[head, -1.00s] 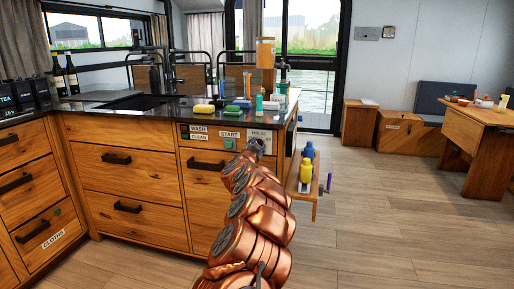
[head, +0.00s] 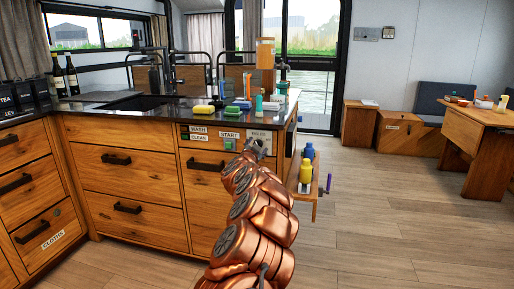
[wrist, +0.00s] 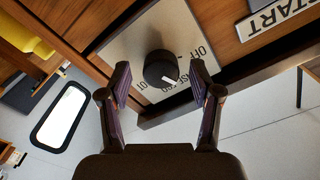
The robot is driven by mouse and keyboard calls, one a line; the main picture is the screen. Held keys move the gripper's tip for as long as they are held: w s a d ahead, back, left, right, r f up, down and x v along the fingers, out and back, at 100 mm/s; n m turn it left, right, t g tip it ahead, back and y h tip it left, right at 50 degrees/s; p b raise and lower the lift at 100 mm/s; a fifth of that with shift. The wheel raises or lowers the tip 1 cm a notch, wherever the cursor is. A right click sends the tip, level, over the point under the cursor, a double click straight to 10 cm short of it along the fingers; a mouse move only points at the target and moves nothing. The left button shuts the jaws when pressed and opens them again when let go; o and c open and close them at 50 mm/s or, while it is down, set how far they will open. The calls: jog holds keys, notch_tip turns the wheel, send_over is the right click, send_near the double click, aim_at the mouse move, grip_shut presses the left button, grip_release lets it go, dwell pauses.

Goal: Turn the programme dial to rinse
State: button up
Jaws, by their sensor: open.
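In the wrist view the black round programme dial (wrist: 160,66) sits on a pale metal plate (wrist: 122,48). A white pointer mark shows on its lower right side. OFF is printed right of the dial, with more dark lettering below, partly legible. My gripper (wrist: 160,64) is open, with one finger on each side of the dial and a visible gap on both sides. In the head view my gripper (head: 257,147) is at the right end of the counter front panel, and it hides the dial there.
The START button (head: 229,144) is just left of my gripper. Sponges and bottles stand on the dark counter above. The floor at right is clear.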

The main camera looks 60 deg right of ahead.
jog(key=v, duration=1.1)
jog(key=shift+a, duration=0.25)
jog(key=shift+s+r, duration=0.1)
dwell(0.5)
